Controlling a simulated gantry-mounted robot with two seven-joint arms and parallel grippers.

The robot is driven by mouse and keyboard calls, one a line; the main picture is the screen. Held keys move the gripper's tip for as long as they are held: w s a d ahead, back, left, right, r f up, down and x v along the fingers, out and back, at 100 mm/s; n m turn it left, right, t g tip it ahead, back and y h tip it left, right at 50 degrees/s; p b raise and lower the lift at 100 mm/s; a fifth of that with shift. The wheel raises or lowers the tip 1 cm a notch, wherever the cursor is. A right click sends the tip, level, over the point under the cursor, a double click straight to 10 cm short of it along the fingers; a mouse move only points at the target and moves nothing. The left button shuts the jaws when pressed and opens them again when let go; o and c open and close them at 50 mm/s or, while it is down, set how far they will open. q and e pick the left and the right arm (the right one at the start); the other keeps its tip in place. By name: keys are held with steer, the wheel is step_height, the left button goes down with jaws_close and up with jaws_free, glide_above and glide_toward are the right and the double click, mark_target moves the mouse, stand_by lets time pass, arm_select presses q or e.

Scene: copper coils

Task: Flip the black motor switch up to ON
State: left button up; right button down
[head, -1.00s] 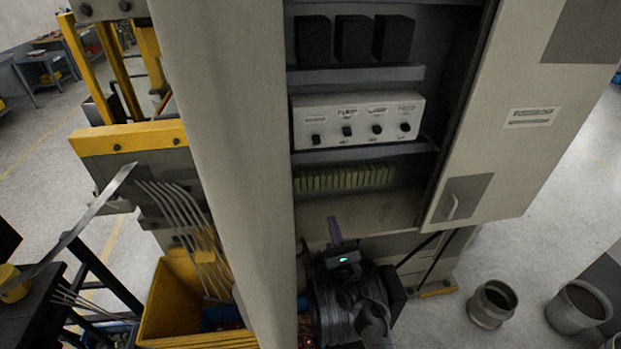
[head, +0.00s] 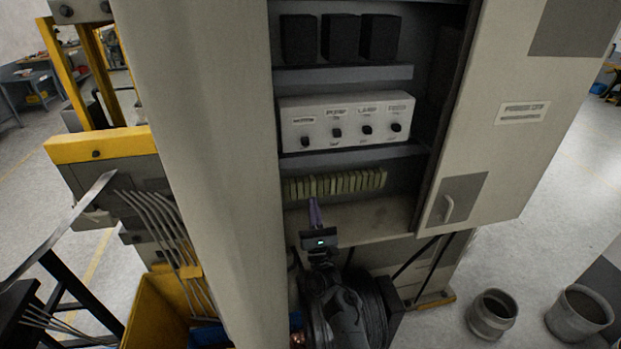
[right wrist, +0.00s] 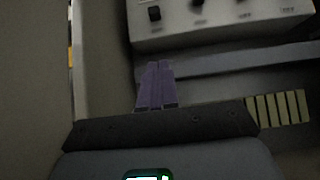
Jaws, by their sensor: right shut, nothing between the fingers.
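A white switch panel (head: 345,122) sits on a shelf inside the open cabinet, with a row of black switches. The leftmost switch (head: 305,142), under a label that seems to read motor, points down in the head view; it also shows in the right wrist view (right wrist: 154,13). My right gripper (head: 314,204) is below the panel, in front of the cabinet's lower part. Its purple fingers (right wrist: 155,84) are shut and empty, pointing up toward the panel, apart from the switch. My left gripper is not in view.
The cabinet door (head: 500,115) stands open on the right. Black blocks (head: 340,38) are on the upper shelf. A row of pale terminal blocks (head: 335,183) lies below the panel. The grey cabinet side wall (head: 200,150) bounds the left.

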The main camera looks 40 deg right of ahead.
mark_target(307, 144)
steer(key=s+r+p+x, duration=0.1)
steer(key=x, duration=0.5)
steer(key=s+a+r+p+x, duration=0.1)
steer(key=x, duration=0.5)
steer(key=shift+w+d+r+p, duration=0.15)
steer(key=shift+w+r+p, duration=0.1)
steer(key=shift+p, duration=0.05)
step_height(307, 144, up, 2)
steer(key=shift+r+p, duration=0.2)
steer(key=shift+p, duration=0.45)
steer(key=shift+f, duration=0.1)
